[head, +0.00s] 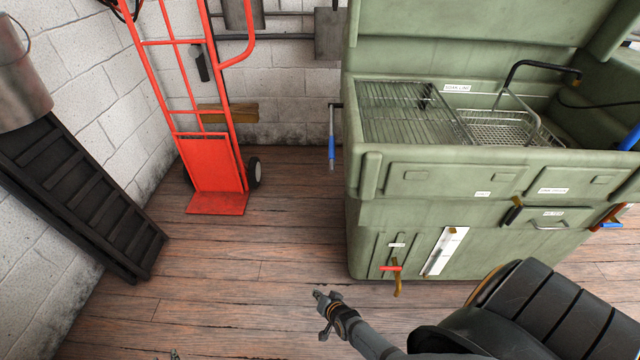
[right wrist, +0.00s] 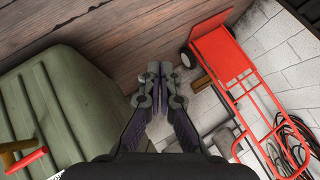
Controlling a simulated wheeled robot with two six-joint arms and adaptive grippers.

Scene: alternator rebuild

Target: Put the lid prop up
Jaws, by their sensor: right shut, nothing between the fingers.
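The green parts washer cabinet (head: 440,215) stands at the right, its lid (head: 460,35) raised at the back. A dark lever with a blue grip (head: 331,152) hangs down at the cabinet's left side; it may be the lid prop, but I cannot tell for sure. My right gripper (head: 319,296) is shut and empty, in front of the cabinet's lower left corner and apart from the lever. In the right wrist view its fingers (right wrist: 160,72) are together with nothing between them. A small tip at the bottom edge of the head view may be my left gripper (head: 175,354).
A red hand truck (head: 212,170) leans by the white block wall, left of the cabinet. A dark ramp-like slatted panel (head: 75,190) leans at the far left. A red-handled valve (head: 390,267) juts from the cabinet front. The wooden floor (head: 240,285) between is clear.

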